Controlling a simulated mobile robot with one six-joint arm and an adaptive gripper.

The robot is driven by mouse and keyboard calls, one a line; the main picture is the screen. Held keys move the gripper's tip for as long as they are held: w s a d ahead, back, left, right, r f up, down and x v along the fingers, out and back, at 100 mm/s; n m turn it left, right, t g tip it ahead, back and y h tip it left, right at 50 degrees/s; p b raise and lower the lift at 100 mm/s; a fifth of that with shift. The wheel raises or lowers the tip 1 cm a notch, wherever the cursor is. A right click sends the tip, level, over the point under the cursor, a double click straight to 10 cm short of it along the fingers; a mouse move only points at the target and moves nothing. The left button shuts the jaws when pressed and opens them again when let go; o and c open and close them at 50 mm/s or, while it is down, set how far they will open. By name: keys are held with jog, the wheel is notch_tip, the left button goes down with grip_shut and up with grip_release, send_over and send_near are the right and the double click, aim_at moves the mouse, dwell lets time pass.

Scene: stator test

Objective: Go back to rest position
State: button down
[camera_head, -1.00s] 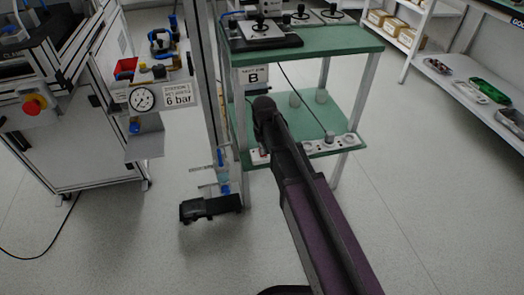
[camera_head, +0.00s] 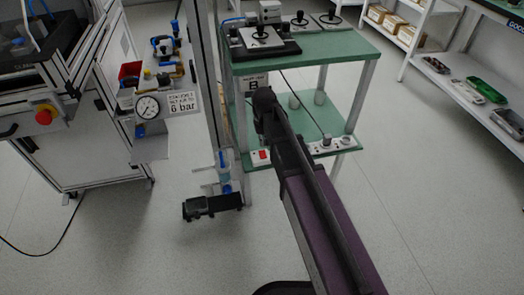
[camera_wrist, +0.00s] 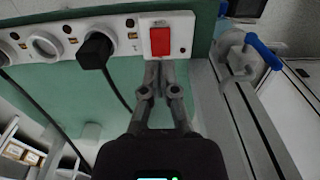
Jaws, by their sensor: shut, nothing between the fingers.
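In the wrist view my gripper (camera_wrist: 160,72) is shut and empty. Its fingertips appear just below the red switch (camera_wrist: 160,41) on a white power strip (camera_wrist: 130,38); I cannot tell whether they touch. A black plug (camera_wrist: 96,48) sits in the strip left of the fingers. In the head view my arm crosses the picture from the bottom right up to the green bench. My gripper cannot be made out there. The red switch shows in the head view (camera_head: 261,155) at the lower shelf's front edge, left of my arm.
A green two-level bench (camera_head: 345,45) carries a black-and-white fixture (camera_head: 262,41). A gauge panel (camera_head: 148,107) and machine stand left. Blue-handled fittings (camera_wrist: 262,52) are right of the fingers in the wrist view. Shelves (camera_head: 470,90) stand right. Open floor lies at front left and right.

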jog(key=shift+r, duration=0.45)
jog(key=s+d+m, duration=0.2)
jog(key=s+d, duration=0.5)
jog(key=d, duration=0.3)
jog(key=s+d+m, duration=0.1)
jog(key=s+d, duration=0.6)
jog(key=d, duration=0.2)
notch_tip(320, 180, up, 37)
jog(key=p, duration=3.7)
jog(key=shift+w+p, duration=0.3)
jog(key=shift+w, duration=0.05)
